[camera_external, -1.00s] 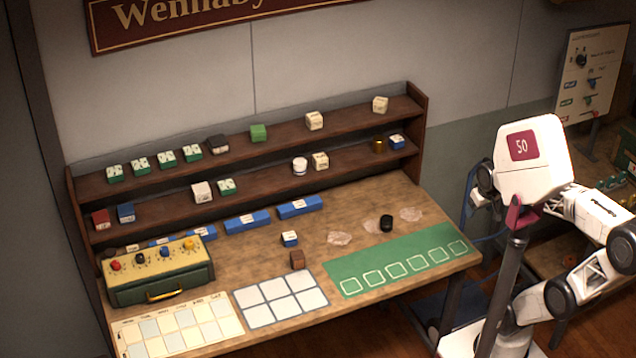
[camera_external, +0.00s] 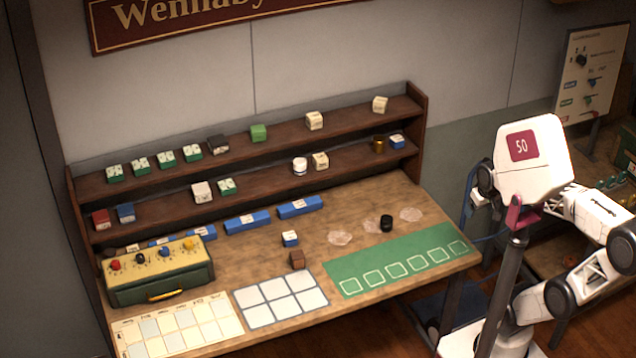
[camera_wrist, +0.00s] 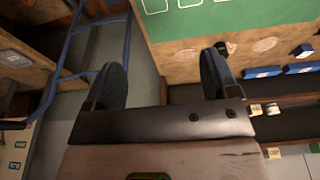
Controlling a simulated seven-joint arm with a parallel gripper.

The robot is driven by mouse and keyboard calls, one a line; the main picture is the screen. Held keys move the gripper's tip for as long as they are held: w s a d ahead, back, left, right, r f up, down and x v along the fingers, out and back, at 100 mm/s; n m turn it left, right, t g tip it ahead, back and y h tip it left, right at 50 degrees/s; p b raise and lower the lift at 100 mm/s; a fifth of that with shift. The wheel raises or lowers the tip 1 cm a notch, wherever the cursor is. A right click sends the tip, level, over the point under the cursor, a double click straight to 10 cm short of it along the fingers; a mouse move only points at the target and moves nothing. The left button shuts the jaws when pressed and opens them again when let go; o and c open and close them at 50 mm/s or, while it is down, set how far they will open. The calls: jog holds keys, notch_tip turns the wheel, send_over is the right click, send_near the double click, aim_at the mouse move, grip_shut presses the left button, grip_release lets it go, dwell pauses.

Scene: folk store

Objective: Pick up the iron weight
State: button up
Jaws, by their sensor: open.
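A small black cylinder (camera_external: 387,223), which looks like the iron weight, stands upright on the wooden table, among pale patches behind the green mat. In the wrist view, a dark shape (camera_wrist: 231,47) beside the right finger appears to be the same cylinder, partly hidden by that finger. My gripper (camera_wrist: 163,75) is open, its two dark fingers wide apart with nothing between them. It is off the table's end, with floor and the table edge visible between the fingers. I cannot make it out in the external view.
The green mat (camera_external: 400,266) with outlined squares lies in front of the cylinder. A blue-and-white block (camera_external: 290,239) and a brown cube (camera_external: 297,259) stand to the left. A two-tier shelf (camera_external: 290,135) with several blocks runs along the back. A control box (camera_external: 160,272) is at left.

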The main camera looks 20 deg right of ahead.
jog(key=m+t+y, duration=0.3)
jog(key=m+t, duration=0.5)
jog(key=m, duration=1.6)
send_near(389, 220)
notch_tip(389, 220, up, 4)
jog(key=s+d, duration=0.2)
jog(key=d, duration=0.1)
jog(key=w+a+f+m, duration=0.1)
jog(key=f+m, duration=0.1)
jog(key=w+a+f+m+t, duration=0.1)
jog(key=f+m, duration=0.1)
jog(key=m, duration=0.1)
jog(key=w+a+f+m+t, duration=0.1)
jog(key=f+m, duration=0.1)
jog(key=m, duration=0.1)
jog(key=shift+w+a, duration=0.25)
jog(key=shift+w, duration=0.1)
jog(key=shift+w+a+f+m+t, duration=0.1)
jog(key=shift+w+f+m+t, duration=0.1)
jog(key=shift+f+m, duration=0.2)
jog(key=shift+w+a+f+m+t, duration=0.1)
jog(key=shift+a+f+m+t, duration=0.15)
jog(key=shift+m, duration=0.25)
jog(key=shift+d, duration=0.1)
jog(key=shift+d+x, duration=0.1)
jog(key=shift+x, duration=0.5)
jog(key=shift+d+x, duration=0.15)
jog(key=shift+x, duration=0.45)
